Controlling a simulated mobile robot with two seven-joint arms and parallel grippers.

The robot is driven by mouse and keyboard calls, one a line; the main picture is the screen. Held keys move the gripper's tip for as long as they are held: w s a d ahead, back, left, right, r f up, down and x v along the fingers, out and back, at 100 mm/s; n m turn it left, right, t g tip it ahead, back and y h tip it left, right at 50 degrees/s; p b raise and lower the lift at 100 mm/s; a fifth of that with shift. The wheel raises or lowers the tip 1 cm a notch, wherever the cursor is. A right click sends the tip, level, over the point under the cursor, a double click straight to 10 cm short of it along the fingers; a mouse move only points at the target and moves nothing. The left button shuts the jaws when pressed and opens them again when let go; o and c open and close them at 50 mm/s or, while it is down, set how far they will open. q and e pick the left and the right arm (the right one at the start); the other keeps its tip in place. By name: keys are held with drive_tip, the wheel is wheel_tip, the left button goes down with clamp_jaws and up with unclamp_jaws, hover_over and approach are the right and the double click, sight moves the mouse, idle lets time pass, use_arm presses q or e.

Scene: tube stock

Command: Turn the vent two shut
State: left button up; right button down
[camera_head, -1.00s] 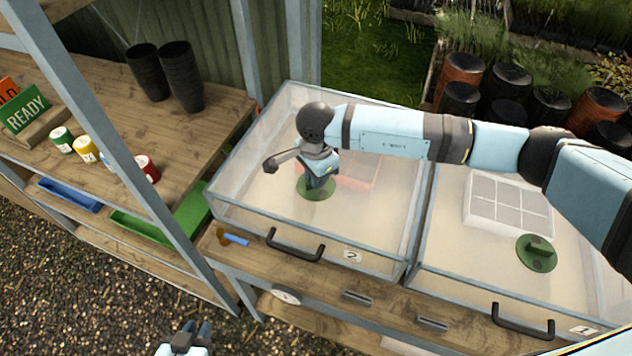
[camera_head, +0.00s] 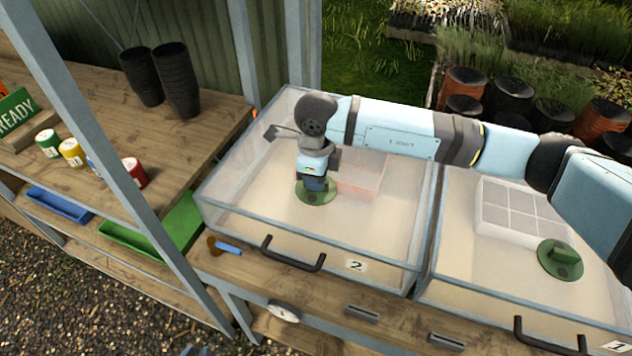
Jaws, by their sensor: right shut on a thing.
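Vent two is a green round disc (camera_head: 313,197) on the clear lid of the box labelled 2 (camera_head: 356,266). My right gripper (camera_head: 315,184) points down onto it and is shut on its handle, which the fingers hide. Vent one is a like green disc (camera_head: 560,260) on the lid of the box at the right, with its raised handle in plain view. Only the tips of my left gripper (camera_head: 196,351) show at the bottom edge, away from the boxes; its opening cannot be judged.
Black handles (camera_head: 292,256) are on the box fronts. A small blue-handled tool (camera_head: 226,247) lies on the ledge left of the box 2 handle. Shelves at left hold black pots (camera_head: 176,80), coloured tins (camera_head: 72,152) and a green tray (camera_head: 180,220).

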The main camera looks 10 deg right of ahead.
drive_tip(key=shift+m, duration=0.6)
drive_tip(key=shift+b, duration=0.3)
drive_tip(key=c, duration=1.2)
unclamp_jaws()
drive_tip(key=shift+o, duration=0.2)
wheel_tip(320, 180, up, 14)
drive_tip(key=b, duration=0.1)
drive_tip(key=shift+f, duration=0.1)
